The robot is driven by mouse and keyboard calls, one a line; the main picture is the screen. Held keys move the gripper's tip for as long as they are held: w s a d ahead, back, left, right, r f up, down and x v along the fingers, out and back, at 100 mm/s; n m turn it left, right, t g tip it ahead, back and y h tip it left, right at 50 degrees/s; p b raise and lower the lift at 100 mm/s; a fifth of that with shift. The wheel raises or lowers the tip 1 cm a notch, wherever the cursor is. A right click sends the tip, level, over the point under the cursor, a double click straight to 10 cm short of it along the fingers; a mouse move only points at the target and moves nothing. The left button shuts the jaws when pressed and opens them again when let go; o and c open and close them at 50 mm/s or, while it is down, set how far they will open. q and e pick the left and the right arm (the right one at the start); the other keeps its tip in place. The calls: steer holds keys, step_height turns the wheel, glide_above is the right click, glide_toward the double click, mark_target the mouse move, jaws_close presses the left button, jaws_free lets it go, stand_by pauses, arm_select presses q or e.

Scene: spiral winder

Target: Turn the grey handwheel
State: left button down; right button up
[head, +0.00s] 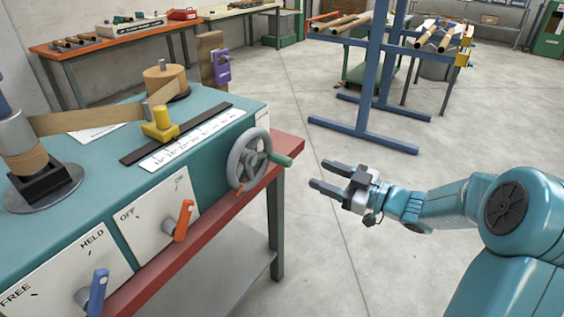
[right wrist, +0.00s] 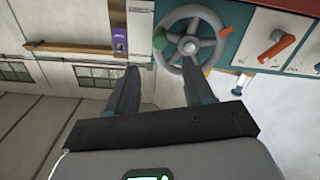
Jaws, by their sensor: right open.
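In the right wrist view the handwheel (right wrist: 191,44) shows beyond the fingertips, with the green handle (right wrist: 160,40) ahead of the gap between the fingers. My left gripper is not in view.
An orange lever (head: 184,220) and a blue lever (head: 97,292) are on the machine's front panels. The red bench edge (head: 285,150) runs below the handwheel. A blue rack (head: 365,100) with tubes stands behind. The floor around my right gripper is clear.

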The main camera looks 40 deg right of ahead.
mark_target(291, 163)
steer(key=x, duration=1.2)
steer(key=shift+b, duration=0.35)
steer(key=shift+s, duration=0.1)
jaws_close()
